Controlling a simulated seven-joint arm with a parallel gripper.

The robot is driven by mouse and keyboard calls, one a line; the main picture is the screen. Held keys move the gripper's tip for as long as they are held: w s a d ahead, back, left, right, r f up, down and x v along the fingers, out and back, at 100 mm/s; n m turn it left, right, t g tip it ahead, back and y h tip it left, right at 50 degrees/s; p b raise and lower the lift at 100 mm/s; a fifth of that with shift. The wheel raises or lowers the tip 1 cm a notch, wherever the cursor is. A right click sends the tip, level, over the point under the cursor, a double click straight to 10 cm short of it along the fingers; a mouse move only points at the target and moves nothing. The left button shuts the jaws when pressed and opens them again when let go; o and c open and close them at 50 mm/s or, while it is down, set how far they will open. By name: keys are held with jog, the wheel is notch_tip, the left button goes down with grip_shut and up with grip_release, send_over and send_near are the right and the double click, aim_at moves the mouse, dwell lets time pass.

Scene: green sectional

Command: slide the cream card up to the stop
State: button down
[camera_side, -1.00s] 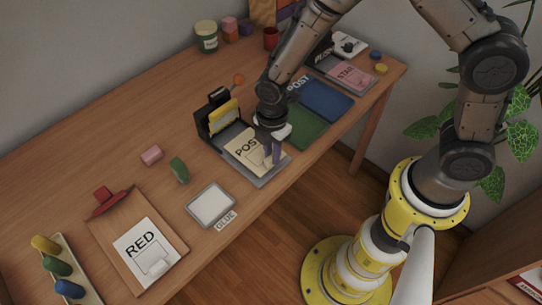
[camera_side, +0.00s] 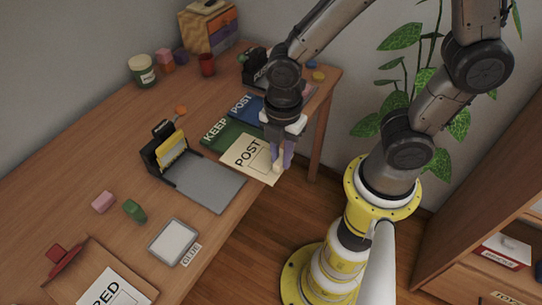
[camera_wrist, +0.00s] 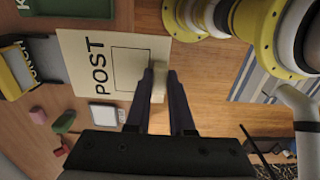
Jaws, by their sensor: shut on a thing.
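The cream card (camera_side: 246,152), printed POST with a square outline, is off the grey bed (camera_side: 213,185) and to its right in the side view. It overlaps the green KEEP card (camera_side: 220,134); whether it touches it I cannot tell. My gripper (camera_side: 283,158) is shut on the small cream block (camera_wrist: 159,80) at the card's near end. The wrist view also shows the card (camera_wrist: 75,55). A black upright unit with a yellow part (camera_side: 172,150) stands at the far left end of the bed. Which part is the stop I cannot tell.
A blue card (camera_side: 243,104) lies beyond the green one. A pink block (camera_side: 104,202), a green block (camera_side: 134,210), a GLUE pad (camera_side: 174,241) and a clipboard (camera_side: 85,280) are at the left. The table's front edge is close by. The grey bed is bare.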

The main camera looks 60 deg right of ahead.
jog(key=w+a+f, duration=0.3)
jog(key=w, duration=0.5)
jog(key=w+a+f, duration=0.2)
jog(key=w+f, duration=0.1)
jog(key=w, duration=0.5)
jog(key=shift+w+f, duration=0.1)
jog(key=shift+f, duration=3.3)
jog(key=shift+w, duration=0.15)
jog(key=shift+w, duration=1.35)
jog(key=shift+w, duration=0.15)
jog(key=shift+w, duration=0.8)
